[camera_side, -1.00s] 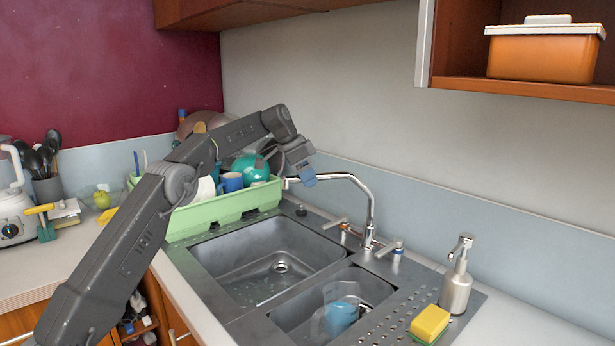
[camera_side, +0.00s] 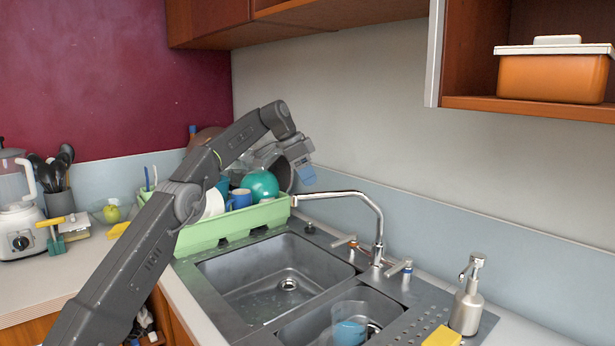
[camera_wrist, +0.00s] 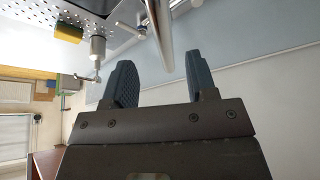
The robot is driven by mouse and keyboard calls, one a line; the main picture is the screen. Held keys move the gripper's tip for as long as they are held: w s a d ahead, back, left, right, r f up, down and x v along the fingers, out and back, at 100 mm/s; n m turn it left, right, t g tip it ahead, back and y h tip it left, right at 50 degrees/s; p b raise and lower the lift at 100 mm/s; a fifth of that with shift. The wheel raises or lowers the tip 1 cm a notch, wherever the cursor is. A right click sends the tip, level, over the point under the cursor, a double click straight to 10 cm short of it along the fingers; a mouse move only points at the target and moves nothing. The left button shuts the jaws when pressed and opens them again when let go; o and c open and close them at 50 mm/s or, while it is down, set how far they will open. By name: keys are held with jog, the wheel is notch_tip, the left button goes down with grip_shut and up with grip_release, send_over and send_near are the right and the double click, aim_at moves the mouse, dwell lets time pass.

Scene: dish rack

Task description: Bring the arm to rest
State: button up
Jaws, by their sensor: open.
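My gripper (camera_side: 303,172) is above the right end of the green dish rack (camera_side: 235,222), near the back wall and left of the faucet. In the wrist view my gripper (camera_wrist: 160,82) shows two blue-padded fingers standing apart with nothing between them. The rack holds a teal round dish (camera_side: 260,185), a blue mug (camera_side: 241,198) and a white plate (camera_side: 213,203); other items in it are partly hidden behind my arm.
The metal faucet (camera_side: 370,205) rises close to my gripper's right. The sink (camera_side: 275,275) has a clear container with something blue (camera_side: 350,330) in its smaller basin. A soap dispenser (camera_side: 468,300) and yellow sponge (camera_side: 442,337) stand at right. A wooden cupboard (camera_side: 210,22) hangs above.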

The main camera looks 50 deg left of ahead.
jog(key=shift+d+r, duration=0.25)
jog(key=s+d+r+n+y, duration=0.1)
jog(key=s+d+r+n, duration=0.15)
jog(key=s+d, duration=0.55)
jog(key=s+d+r+n+y, duration=0.1)
jog(key=s+d+r+n, duration=0.15)
jog(key=s+d, duration=0.55)
jog(key=s+d+f, duration=0.3)
jog(key=s+f, duration=0.4)
jog(key=s, duration=0.4)
jog(key=s+d+f+n+t, duration=0.1)
jog(key=s+d+f, duration=0.2)
jog(key=s+f, duration=0.4)
jog(key=s, duration=0.4)
jog(key=shift+y, duration=0.4)
